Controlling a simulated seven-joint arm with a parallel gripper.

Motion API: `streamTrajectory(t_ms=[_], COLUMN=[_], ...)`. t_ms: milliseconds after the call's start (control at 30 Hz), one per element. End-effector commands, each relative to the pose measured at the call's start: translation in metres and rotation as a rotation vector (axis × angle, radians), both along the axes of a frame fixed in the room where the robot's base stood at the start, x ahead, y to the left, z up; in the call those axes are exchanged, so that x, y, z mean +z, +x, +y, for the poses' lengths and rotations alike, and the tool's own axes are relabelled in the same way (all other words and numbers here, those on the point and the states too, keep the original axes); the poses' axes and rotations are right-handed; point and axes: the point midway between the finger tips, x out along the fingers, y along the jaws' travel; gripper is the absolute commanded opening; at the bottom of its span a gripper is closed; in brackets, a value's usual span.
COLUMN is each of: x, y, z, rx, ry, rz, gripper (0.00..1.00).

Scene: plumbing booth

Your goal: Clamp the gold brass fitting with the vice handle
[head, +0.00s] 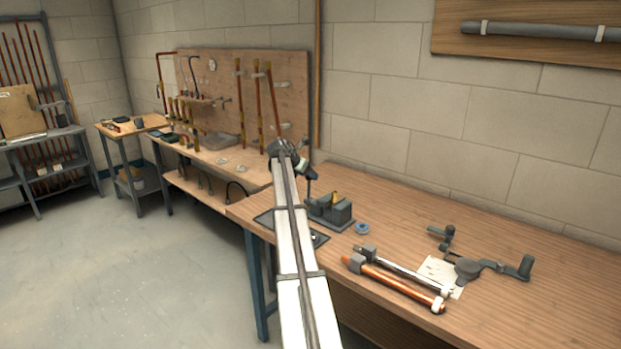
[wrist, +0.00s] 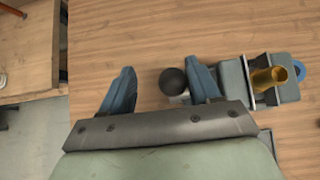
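The grey vice (head: 340,211) stands near the far left end of the wooden bench. The gold brass fitting (head: 336,195) sits upright in it; in the wrist view the fitting (wrist: 268,78) is between the grey jaw blocks of the vice (wrist: 235,78). The vice handle's round black knob (wrist: 173,81) is at the vice's left side in the wrist view. My gripper (wrist: 162,72) is open, with two blue fingers apart. The knob appears between them, close to the right finger; I cannot tell whether they touch. My arm partly hides the vice's left side in the head view.
A blue ring (head: 362,228) lies right of the vice. Copper pipe (head: 400,284), a paper (head: 440,272) and a grey tool (head: 500,267) lie farther right. Left of my gripper in the wrist view is the bench edge.

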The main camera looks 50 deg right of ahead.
Motion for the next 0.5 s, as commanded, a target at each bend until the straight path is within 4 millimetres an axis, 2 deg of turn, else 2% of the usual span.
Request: streamTrajectory(t_ms=[100,300,500], x=[0.020,0.045,0.061], y=[0.001,0.001,0.001], z=[0.019,0.045,0.063], rx=[0.004,0.004,0.002], ry=[-0.004,-0.003,-0.002], rz=[-0.004,-0.003,-0.002], gripper=[0.57,0.57,0.57])
